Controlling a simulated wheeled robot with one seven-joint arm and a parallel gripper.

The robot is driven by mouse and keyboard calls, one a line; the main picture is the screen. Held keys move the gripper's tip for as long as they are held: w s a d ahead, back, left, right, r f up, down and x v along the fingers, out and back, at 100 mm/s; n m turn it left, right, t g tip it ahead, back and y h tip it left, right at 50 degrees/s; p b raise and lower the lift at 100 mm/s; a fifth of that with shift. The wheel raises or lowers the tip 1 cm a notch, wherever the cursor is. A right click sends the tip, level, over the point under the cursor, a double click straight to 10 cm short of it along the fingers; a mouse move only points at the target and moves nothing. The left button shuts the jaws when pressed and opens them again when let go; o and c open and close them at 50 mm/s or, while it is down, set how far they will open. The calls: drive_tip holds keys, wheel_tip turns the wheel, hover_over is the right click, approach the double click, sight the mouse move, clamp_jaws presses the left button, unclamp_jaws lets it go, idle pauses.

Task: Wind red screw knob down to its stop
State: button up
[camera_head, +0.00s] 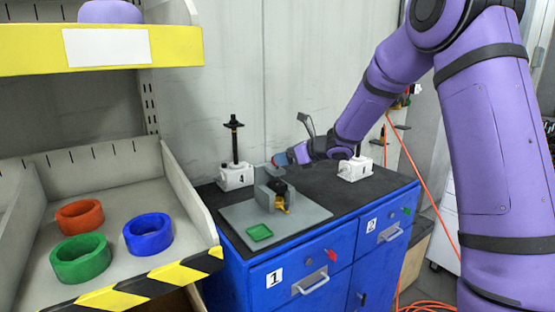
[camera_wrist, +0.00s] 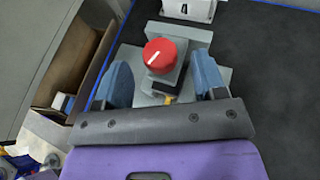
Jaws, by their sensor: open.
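The red knob (camera_wrist: 160,56) has a white pointer line and sits on a grey block fixture (camera_wrist: 186,38) in the wrist view. My gripper (camera_wrist: 161,66) is open, with one blue finger on each side of the knob and gaps between. In the head view my gripper (camera_head: 293,156) is over the fixture from the right. The screw beneath the knob is hidden.
A white jack marked 4 (camera_head: 236,178) with a tall black screw stands behind, left of the fixture. Another white jack (camera_head: 355,170) stands to the right. A green square (camera_head: 259,232) marks the plate's front. A shelf bin at left holds red, green and blue rings (camera_head: 148,233).

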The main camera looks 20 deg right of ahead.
drive_tip(key=shift+x, duration=2)
drive_tip(key=shift+c, duration=0.2)
drive_tip(key=c, duration=0.9)
